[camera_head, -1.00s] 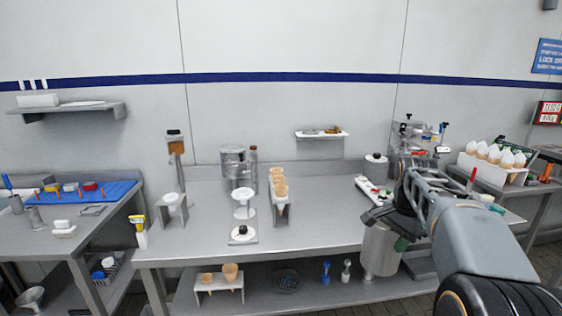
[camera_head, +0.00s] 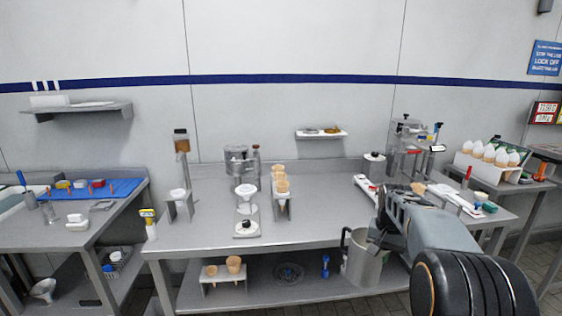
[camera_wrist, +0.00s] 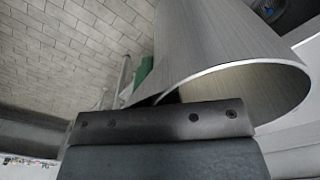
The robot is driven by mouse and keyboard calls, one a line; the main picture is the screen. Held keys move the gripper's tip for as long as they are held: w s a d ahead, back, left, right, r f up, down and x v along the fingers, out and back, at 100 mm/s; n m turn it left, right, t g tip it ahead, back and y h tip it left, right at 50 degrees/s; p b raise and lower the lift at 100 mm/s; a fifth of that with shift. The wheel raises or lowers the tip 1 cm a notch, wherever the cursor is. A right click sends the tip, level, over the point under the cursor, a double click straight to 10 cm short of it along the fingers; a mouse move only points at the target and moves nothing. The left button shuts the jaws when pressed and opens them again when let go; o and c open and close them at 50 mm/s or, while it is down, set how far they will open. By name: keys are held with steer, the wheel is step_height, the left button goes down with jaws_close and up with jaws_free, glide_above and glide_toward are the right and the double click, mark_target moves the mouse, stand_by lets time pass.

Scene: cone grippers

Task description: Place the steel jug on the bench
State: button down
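The steel jug (camera_head: 362,265) is a tall grey cylinder with an open top and a handle on its left. In the wrist view the jug's rim and curved wall (camera_wrist: 225,45) rise from behind the dark gripper (camera_wrist: 165,108). The fingertips are largely hidden.
The bench's front middle is bare. Cone holders (camera_head: 281,200) and a white funnel stand (camera_head: 245,205) are left of it. A red-and-white tray (camera_head: 366,188) and a lidded canister (camera_head: 374,165) stand at the back right. A lower shelf (camera_head: 320,287) holds small items.

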mark_target(354, 282)
steer(key=a+f+n, duration=0.1)
steer(key=f, duration=0.1)
steer(key=a+f+n+p, duration=0.1)
steer(key=f, duration=0.1)
steer(key=w+a+f+n, duration=0.1)
steer(key=f, duration=0.1)
steer(key=shift+a+f+p, duration=0.15)
steer(key=shift+a+p, duration=0.05)
steer(key=shift+p, duration=0.15)
steer(key=a+f, duration=0.1)
steer(key=f, duration=0.1)
steer(key=s+a+f+n+p, duration=0.1)
steer(key=a+f+n, duration=0.1)
steer(key=f, duration=0.1)
steer(key=shift+s+a+f+p, duration=0.2)
steer(key=shift+a+f+p, duration=0.1)
steer(key=s+a+f+p, duration=0.1)
steer(key=s+a+f, duration=0.1)
steer(key=f, duration=0.3)
steer(key=s+a+f+n+p, duration=0.1)
steer(key=s+a+f, duration=0.1)
steer(key=s+f, duration=0.2)
steer(key=shift+s+a+f, duration=0.35)
steer(key=shift+s, duration=0.25)
steer(key=shift+d, duration=0.15)
